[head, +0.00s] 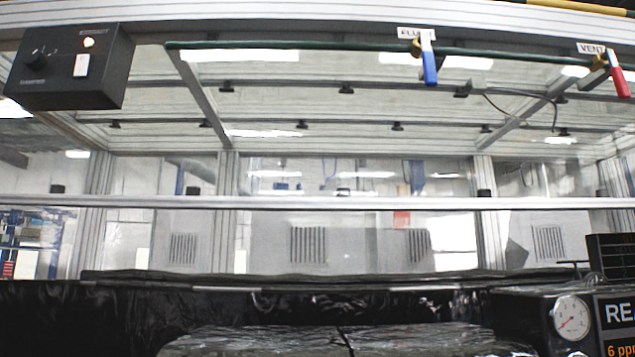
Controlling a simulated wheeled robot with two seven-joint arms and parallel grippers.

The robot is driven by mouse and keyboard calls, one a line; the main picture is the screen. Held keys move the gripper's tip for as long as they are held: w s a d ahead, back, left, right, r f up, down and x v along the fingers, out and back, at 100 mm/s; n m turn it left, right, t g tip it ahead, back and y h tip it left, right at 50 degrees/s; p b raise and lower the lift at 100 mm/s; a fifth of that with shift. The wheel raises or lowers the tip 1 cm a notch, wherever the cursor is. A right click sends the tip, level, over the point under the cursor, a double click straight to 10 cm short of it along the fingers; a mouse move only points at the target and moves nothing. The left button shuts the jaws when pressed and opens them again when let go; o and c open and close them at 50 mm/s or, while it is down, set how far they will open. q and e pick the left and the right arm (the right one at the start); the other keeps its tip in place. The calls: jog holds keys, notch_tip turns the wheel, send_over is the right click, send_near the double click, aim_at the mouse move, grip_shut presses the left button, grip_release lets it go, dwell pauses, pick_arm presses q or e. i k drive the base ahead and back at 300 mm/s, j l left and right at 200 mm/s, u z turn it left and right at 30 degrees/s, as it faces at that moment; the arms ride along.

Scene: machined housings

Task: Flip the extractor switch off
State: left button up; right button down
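The extractor switch (81,66) is a small white rocker on the front of a black control box (66,68) at the upper left of the head view. A small lamp (89,42) above it glows pale yellow, under a small label that seems to read "extract". A black rotary knob (37,60) sits to the left of the switch on the same box. Which way the rocker is tipped is too small to tell. Neither of my grippers is in view.
A green pipe (300,45) runs along the top frame, with a blue-handled valve (429,62) labelled "flush" or similar and a red-handled valve (619,78) labelled "vent". A pressure gauge (571,318) and a dark display box (615,325) stand at the lower right. Clear panels lie behind.

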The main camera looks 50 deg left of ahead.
aim_at(82, 61)
jog(key=k+j+u, duration=0.1)
jog(key=u, duration=2.65)
jog(key=j, duration=0.15)
